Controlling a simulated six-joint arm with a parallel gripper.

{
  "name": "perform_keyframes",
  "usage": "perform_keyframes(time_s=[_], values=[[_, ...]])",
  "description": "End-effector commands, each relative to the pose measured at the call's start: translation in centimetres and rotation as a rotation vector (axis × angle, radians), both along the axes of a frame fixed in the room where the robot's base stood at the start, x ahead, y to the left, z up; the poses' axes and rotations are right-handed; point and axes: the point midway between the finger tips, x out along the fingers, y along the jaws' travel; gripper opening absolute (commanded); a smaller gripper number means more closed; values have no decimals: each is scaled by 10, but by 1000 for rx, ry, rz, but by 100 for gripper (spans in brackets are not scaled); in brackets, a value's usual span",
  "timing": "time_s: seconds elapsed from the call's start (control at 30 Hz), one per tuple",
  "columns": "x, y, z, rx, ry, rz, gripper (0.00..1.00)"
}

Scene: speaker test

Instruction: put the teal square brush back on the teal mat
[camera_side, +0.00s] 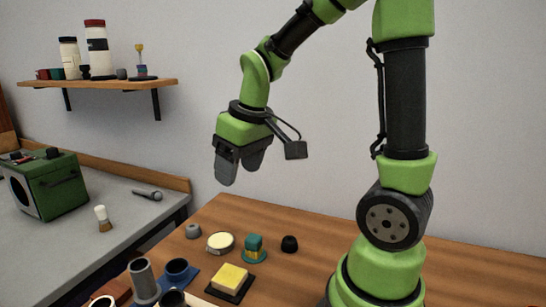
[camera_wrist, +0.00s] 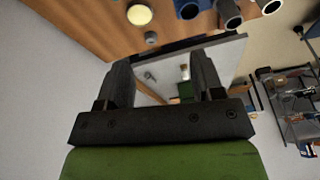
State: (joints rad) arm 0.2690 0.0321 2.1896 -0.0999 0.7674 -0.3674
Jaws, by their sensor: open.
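In the side view, a small teal block-shaped thing with a yellow band (camera_side: 254,243) stands on the wooden table; it looks like the teal square brush. A flat teal base (camera_side: 254,259) shows under it, apparently the teal mat; I cannot tell exactly how the two meet. My gripper (camera_side: 240,170) hangs high above the table, to the upper left of the brush, open and empty. In the wrist view, its two fingers (camera_wrist: 163,72) stand apart with nothing held between them. I cannot make out the teal brush in the wrist view.
Near the brush are a yellow block on a dark mat (camera_side: 230,278), a round cream-topped tin (camera_side: 220,242), a black knob (camera_side: 289,244) and several dark cups (camera_side: 177,271). The grey bench holds a green box (camera_side: 47,185), pale-bristled brush (camera_side: 103,219) and microphone (camera_side: 148,194).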

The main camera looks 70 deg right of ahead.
Motion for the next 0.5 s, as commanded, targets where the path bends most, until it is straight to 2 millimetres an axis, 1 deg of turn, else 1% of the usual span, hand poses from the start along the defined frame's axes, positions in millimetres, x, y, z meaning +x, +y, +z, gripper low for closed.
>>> perform_keyframes(time_s=[0.03, 0.1, 0.2, 0.33, 0.4, 0.5], values=[[-11, 15, 18, 14, -61, -15, 61], [-28, 33, 36, 50, -129, -47, 61], [-53, 54, 53, 112, -212, -83, 61], [-81, 73, 64, 190, -291, -115, 61], [-91, 79, 66, 223, -317, -126, 61], [-100, 83, 67, 252, -337, -135, 61]])
